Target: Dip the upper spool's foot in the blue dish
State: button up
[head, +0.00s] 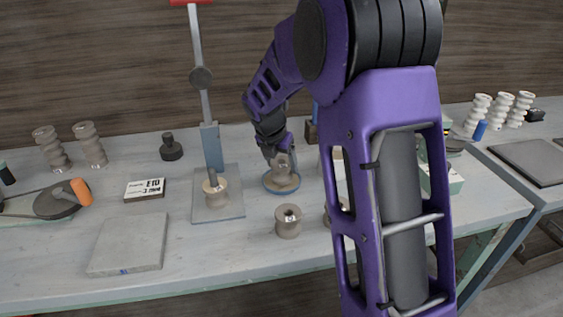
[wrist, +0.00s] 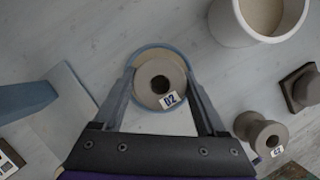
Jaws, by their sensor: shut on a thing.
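A grey-beige spool (wrist: 147,76) labelled "02" is between the fingers of my gripper (wrist: 162,90), which is shut on it. In the wrist view I look down on its flange and dark centre hole. In the head view the held spool (head: 281,172) is upright under my gripper (head: 279,158), at the blue dish (head: 270,189). The spool's lower end appears within the dish's rim; whether it touches the bottom is hidden. The dish's blue rim (wrist: 163,46) shows around the spool in the wrist view.
A labelled spool (head: 288,221) stands in front of the dish. Another spool (head: 215,191) is under the lever press (head: 211,145) to the left.

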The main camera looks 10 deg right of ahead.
jog(key=shift+f, duration=0.55)
jog(key=shift+r, duration=0.1)
dwell(0.9)
notch_tip(320, 180, up, 7)
jog(key=p, duration=0.7)
dwell(0.4)
dwell(0.5)
